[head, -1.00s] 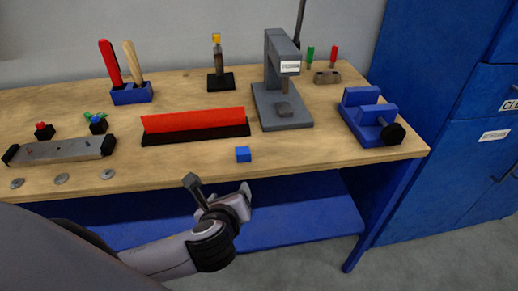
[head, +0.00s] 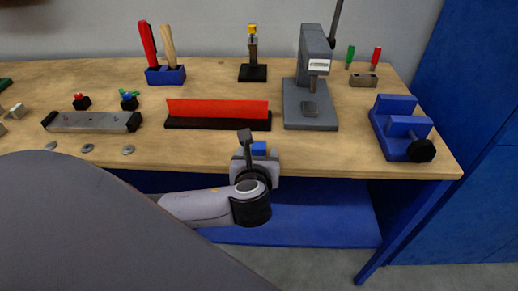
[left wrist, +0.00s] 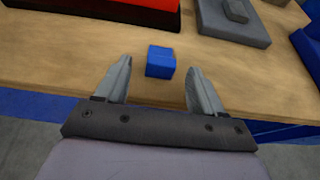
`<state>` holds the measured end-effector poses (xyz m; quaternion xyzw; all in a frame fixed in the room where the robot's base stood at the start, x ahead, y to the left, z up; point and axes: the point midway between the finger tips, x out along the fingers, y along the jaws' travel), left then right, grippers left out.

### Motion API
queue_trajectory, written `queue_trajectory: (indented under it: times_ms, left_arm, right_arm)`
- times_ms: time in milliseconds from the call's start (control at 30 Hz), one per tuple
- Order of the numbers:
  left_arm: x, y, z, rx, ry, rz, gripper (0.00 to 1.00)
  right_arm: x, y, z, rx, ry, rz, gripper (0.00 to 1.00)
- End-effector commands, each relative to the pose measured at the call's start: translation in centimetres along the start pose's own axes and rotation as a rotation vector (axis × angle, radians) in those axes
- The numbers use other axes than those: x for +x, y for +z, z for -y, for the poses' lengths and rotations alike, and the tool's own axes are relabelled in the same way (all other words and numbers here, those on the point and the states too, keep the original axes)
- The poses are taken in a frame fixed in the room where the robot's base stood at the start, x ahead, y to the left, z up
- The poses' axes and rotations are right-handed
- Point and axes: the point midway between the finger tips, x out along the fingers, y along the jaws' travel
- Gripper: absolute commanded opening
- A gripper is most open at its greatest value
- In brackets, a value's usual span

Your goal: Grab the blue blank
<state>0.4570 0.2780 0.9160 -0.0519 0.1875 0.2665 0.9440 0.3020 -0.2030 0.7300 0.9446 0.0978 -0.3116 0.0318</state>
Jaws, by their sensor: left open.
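The blue blank (left wrist: 160,62) is a small blue cube on the wooden bench top, near its front edge. In the left wrist view it sits just beyond and between the two fingertips of my left gripper (left wrist: 158,80), which is open with nothing between its fingers. In the head view the blank (head: 259,148) shows just behind my left gripper (head: 252,152), whose wrist hides part of it. My right gripper is not in view.
A red bar on a black base (head: 217,112) lies behind the blank. A grey press (head: 311,85) stands behind right, and a blue vise (head: 399,130) is farther right. The wooden bench (head: 320,155) is bare around the blank.

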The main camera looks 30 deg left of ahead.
Motion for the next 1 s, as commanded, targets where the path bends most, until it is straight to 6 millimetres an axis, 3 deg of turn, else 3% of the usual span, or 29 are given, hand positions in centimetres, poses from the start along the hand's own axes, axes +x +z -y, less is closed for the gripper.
queue_trajectory:
  times_ms: [200,467,600,667,1000]
  left_arm:
    - [2.4,0.1,0.0,0.0,0.001,0.0,0.68]
    - [2.6,0.0,0.1,-0.001,0.0,-0.001,0.68]
    - [2.6,0.0,0.1,-0.001,0.0,-0.001,0.23]
    - [2.6,0.0,0.1,-0.001,0.0,-0.001,0.08]
    - [2.5,0.3,0.1,-0.002,-0.001,0.0,0.08]
  right_arm:
    - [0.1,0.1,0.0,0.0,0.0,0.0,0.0]
    - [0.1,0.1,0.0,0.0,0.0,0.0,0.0]
    - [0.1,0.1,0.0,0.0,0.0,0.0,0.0]
    - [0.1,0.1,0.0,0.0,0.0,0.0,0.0]
    - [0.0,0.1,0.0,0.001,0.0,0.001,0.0]
